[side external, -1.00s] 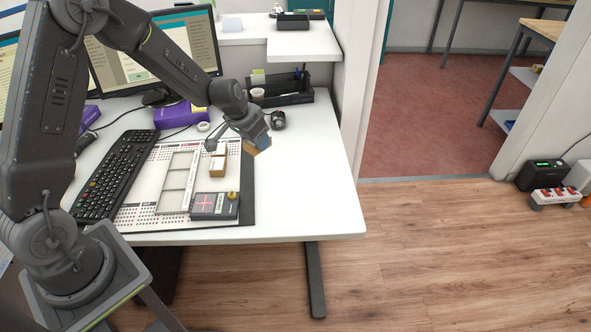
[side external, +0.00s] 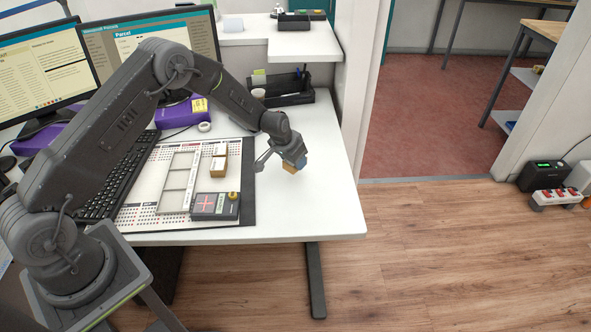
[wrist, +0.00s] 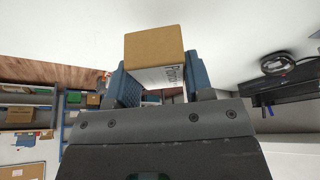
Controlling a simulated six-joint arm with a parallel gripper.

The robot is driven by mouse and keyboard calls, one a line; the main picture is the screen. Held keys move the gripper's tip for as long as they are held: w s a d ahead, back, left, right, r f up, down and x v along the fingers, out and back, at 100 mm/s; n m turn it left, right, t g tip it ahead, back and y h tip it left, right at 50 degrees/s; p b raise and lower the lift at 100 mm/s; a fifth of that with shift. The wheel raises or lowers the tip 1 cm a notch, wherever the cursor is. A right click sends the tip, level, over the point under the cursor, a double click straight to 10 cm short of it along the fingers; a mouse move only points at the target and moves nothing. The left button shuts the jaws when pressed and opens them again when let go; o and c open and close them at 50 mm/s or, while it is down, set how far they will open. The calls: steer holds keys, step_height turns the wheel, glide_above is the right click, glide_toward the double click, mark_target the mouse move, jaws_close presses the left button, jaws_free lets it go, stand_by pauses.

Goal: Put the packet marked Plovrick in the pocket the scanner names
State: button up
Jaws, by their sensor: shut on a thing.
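My gripper (side external: 296,162) is shut on a small brown packet (side external: 289,168), held over the right part of the white desk. In the wrist view the packet (wrist: 155,48) sits between the blue fingers (wrist: 158,85). Its white label face shows letters that look like the start of "Plovrick", partly cut off. A pale frame with several pockets (side external: 159,184) lies on the dotted board. A dark device (side external: 229,208), probably the scanner, lies at the board's front right. It has a red cross on its face and a yellow knob; I cannot read a pocket name on it.
A small brown box (side external: 216,166) with pale tops stands on the board right of the frame. A black keyboard (side external: 112,183) and monitors (side external: 107,38) are at left. A black organiser (side external: 290,97) stands at the back. The desk's right part (side external: 315,205) is clear.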

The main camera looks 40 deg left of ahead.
mark_target(295, 178)
steer(key=shift+w+d+f, duration=0.1)
steer(key=shift+d+f, duration=0.15)
steer(key=shift+f, duration=1.85)
steer(key=shift+f, duration=0.2)
steer(key=o, duration=1.1)
steer(key=shift+c, duration=0.2)
